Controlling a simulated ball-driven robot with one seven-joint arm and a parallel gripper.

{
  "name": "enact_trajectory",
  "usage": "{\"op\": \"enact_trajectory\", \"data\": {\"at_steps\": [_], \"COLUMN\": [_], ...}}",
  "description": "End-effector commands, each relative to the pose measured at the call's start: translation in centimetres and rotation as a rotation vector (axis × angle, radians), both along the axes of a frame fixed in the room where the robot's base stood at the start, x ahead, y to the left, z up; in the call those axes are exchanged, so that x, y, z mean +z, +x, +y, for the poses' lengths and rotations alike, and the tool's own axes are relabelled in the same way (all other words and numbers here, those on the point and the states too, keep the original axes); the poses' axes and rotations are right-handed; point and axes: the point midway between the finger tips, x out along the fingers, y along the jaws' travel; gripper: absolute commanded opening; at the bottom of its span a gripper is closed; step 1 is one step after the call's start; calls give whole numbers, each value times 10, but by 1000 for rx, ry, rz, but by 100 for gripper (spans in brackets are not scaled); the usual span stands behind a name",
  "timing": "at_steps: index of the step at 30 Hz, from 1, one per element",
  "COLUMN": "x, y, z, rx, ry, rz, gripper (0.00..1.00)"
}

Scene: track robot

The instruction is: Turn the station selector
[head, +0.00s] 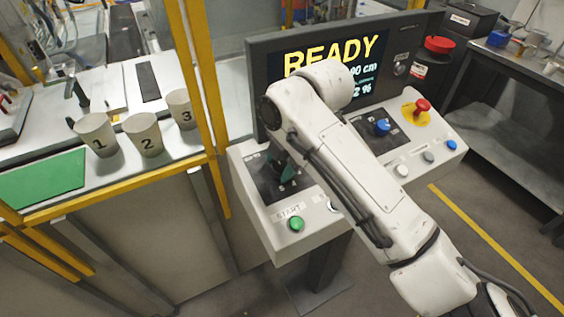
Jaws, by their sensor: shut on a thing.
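The control console (253,220) stands in the middle of the head view, with a screen (300,58) reading READY behind its sloped panel. My white arm reaches over the panel and hides part of it and of the screen. My gripper (285,182) is down at the dark plate on the panel's left part, mostly behind my arm. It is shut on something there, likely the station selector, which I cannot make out. A blue knob (382,126) sits on a second dark plate to the right, apart from my gripper.
A green START button (296,224) is just below my gripper. A red mushroom button (422,106) is at the panel's right. Cups numbered 1 (96,135), 2 (143,135) and 3 (181,109) stand behind a yellow frame (200,80) at left.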

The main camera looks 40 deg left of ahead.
Motion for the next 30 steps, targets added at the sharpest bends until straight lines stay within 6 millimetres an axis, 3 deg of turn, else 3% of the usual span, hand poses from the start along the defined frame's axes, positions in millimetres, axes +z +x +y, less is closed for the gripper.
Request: {"op": "enact_trajectory", "data": {"at_steps": [17, 18, 25, 30], "x": [2, 2, 1, 0], "y": [1, 1, 0, 0], "z": [0, 0, 0, 0], "rx": [30, 30, 29, 29], "ry": [-1, -1, -2, -3], "rz": [-10, -10, -9, -8], "gripper": [13, 46, 68, 68]}}
